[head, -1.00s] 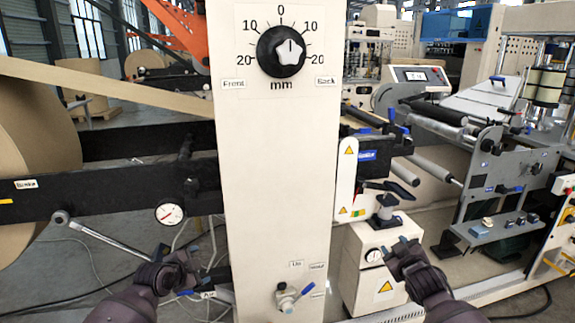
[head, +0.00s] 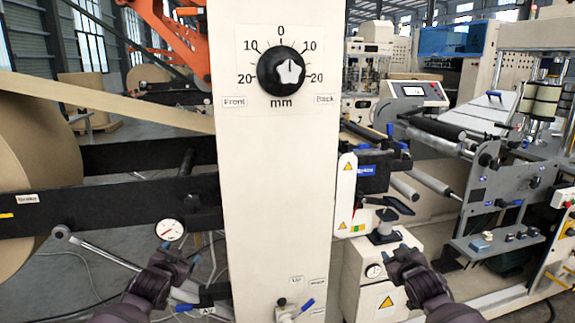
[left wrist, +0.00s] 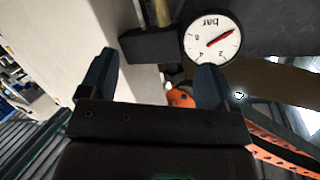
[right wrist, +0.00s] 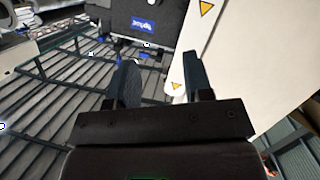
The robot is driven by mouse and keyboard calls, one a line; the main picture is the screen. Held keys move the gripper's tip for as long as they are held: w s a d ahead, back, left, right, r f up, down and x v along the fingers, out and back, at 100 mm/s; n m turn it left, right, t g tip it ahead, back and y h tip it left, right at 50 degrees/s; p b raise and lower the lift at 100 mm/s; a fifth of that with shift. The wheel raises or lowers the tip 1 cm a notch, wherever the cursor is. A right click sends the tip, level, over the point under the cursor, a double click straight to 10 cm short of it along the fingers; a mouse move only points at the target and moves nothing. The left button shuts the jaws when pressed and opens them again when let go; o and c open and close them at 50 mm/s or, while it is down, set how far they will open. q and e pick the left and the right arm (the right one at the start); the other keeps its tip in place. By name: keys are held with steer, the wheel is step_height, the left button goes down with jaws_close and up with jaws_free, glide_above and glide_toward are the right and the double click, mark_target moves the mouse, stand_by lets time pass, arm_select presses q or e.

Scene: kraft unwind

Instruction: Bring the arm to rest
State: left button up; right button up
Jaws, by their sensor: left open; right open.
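My left gripper (head: 176,262) is low at the left of the cream column, below the pressure gauge. In the left wrist view its two fingers (left wrist: 155,80) are apart with nothing between them. My right gripper (head: 402,258) is low at the right of the column, in front of the cream box with the clamp handle. In the right wrist view its fingers (right wrist: 160,82) are apart and empty. Neither gripper appears to touch anything.
A pressure gauge (head: 169,229) and a long metal lever (head: 95,247) are at the left. A kraft paper roll (head: 45,150) stands far left.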

arm_select(q)
steer(key=s+d+f+n+g, duration=0.1)
steer(key=s+f, duration=0.7)
steer(key=s, duration=0.3)
steer(key=s+f+n+g, duration=0.1)
steer(key=s+f, duration=0.6)
steer(key=s, duration=0.3)
arm_select(e)
steer(key=s+a+f+m+g, duration=0.1)
steer(key=s+f, duration=0.7)
steer(key=s, duration=0.3)
steer(key=s+f+g, duration=0.1)
steer(key=s+f, duration=0.7)
steer(key=s, duration=0.2)
arm_select(q)
steer(key=s+d+f+n+g, duration=0.1)
steer(key=s+f+n+g, duration=0.1)
steer(key=s, duration=2.2)
steer(key=shift+s+f+y, duration=0.3)
steer(key=shift+s+f, duration=0.1)
steer(key=shift+f, duration=0.1)
arm_select(e)
steer(key=s+a+f+m+g, duration=0.1)
steer(key=s+f+m+g, duration=0.1)
steer(key=s, duration=2.3)
steer(key=shift+f+m+g+h, duration=0.15)
steer(key=shift+m+g+h, duration=0.15)
steer(key=shift+m, duration=0.1)
steer(key=shift+w+a, duration=0.1)
steer(key=shift+a, duration=0.1)
